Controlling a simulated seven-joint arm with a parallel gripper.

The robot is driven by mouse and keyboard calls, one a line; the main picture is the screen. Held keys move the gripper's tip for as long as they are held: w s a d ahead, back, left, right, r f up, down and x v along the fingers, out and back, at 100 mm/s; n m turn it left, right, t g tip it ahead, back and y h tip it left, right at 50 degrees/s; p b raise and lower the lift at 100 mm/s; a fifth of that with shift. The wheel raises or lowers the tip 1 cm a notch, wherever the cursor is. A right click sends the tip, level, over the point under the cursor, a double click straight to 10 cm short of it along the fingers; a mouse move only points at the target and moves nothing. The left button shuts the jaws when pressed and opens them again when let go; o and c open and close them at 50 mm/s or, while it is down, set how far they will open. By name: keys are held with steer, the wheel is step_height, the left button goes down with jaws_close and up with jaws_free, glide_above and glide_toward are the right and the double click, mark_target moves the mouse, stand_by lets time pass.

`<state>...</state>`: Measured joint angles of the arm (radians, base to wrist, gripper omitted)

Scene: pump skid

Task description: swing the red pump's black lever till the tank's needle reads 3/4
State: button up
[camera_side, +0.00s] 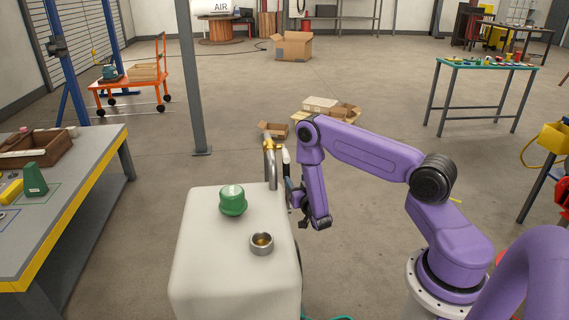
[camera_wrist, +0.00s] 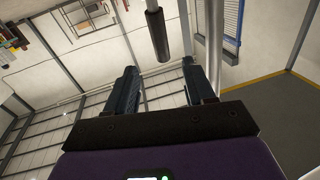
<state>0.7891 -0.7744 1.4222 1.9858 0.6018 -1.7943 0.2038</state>
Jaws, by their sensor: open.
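A black cylindrical grip (camera_wrist: 157,34), which looks like the lever's handle, shows ahead of and between my open fingers in the wrist view. My gripper (camera_wrist: 160,68) is empty, and the grip appears beyond its fingertips, not clasped. In the side view my gripper (camera_side: 293,194) is at the right edge of the white tank (camera_side: 205,260), partly hidden by my wrist. The red pump's body cannot be made out. A metal ring with a brass-coloured inside (camera_side: 262,244) sits on the tank; no needle is readable.
A grey workbench (camera_side: 75,215) stands at left and a post (camera_side: 190,80) behind.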

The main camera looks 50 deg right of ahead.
steer(key=x, duration=1.3)
steer(key=shift+d, duration=0.2)
steer(key=shift+w, duration=0.15)
jaws_close()
